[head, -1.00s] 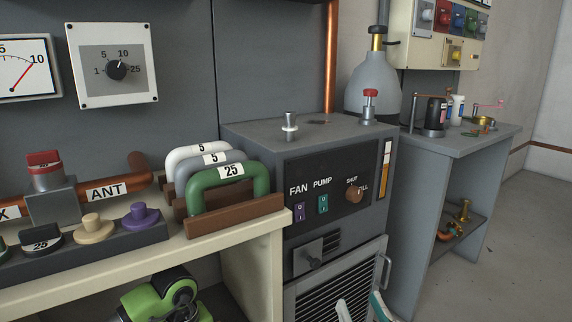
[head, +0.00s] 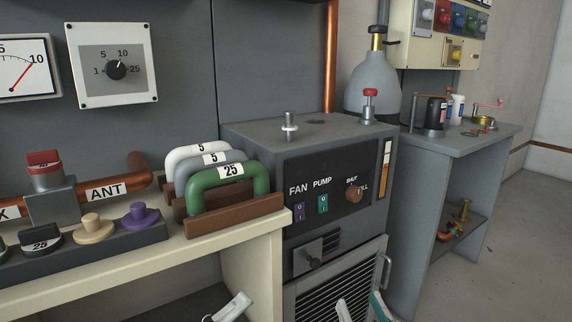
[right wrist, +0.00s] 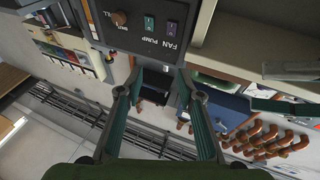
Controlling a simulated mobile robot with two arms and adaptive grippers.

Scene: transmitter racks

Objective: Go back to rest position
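My right gripper (head: 361,306) shows at the bottom edge of the head view, in front of the grey cabinet's grille. In the right wrist view its two teal fingers (right wrist: 159,80) stand apart with nothing between them, so it is open and empty. My left gripper (head: 221,311) just enters the bottom of the head view, below the cream bench. Its pale fingertips show a gap and hold nothing visible; most of it is out of frame. Parts that look like its fingers also show at the right edge of the right wrist view (right wrist: 287,88).
The cream bench (head: 140,262) carries coil handles, including a green one (head: 230,183), and a row of plugs. The grey cabinet (head: 262,134) with fan and pump switches stands beside it. A grey side table (head: 440,146) is at right, with open floor (head: 510,240) beyond.

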